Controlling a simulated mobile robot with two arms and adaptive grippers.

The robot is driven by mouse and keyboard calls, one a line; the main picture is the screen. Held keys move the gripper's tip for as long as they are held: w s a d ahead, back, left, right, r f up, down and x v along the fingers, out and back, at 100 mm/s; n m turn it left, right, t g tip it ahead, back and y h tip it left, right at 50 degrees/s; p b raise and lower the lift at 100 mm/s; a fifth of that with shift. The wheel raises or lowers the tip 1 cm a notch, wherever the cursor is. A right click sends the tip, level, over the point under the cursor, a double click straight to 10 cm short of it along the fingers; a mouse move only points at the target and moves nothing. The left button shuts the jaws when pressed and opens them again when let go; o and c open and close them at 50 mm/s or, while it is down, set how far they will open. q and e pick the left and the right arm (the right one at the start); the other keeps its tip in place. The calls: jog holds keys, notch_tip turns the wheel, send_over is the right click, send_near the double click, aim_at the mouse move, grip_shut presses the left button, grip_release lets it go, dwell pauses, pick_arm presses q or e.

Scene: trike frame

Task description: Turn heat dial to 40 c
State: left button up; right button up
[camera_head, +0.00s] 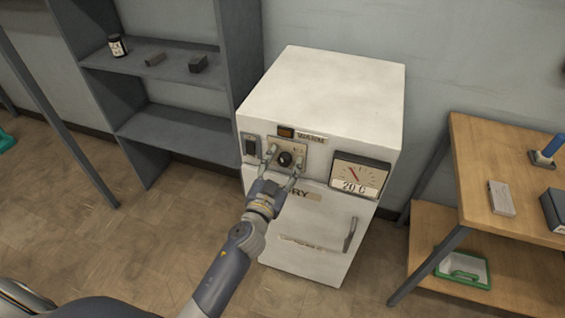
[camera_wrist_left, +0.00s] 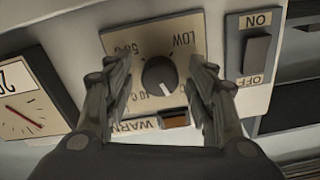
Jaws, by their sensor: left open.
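The heat dial (camera_head: 285,159) is a dark round knob on a tan plate on the front of a white oven cabinet (camera_head: 330,95). In the left wrist view the dial (camera_wrist_left: 159,76) shows a white pointer line and the plate carries the marks LOW, 40 C and 50 C, partly hidden and upside down. My left gripper (camera_head: 281,167) is open, with one finger on each side of the dial. In the left wrist view the gripper (camera_wrist_left: 160,85) fingers stand apart from the knob. A gauge (camera_head: 358,174) beside the dial reads 20 C. My right gripper is out of view.
An ON/OFF switch (camera_wrist_left: 255,52) sits beside the dial plate, and an amber lamp (camera_head: 286,132) is above it. The cabinet door has a handle (camera_head: 350,235). A grey shelf (camera_head: 175,128) stands at left and a wooden bench (camera_head: 490,155) at right.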

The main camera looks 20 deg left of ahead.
pick_arm(q)
jog(key=c, duration=1.1)
jog(key=shift+m, duration=0.4)
jog(key=m, duration=0.5)
jog(key=shift+b, duration=0.3)
jog(key=m, duration=0.6)
jog(key=shift+m, duration=0.5)
jog(key=o, duration=1.1)
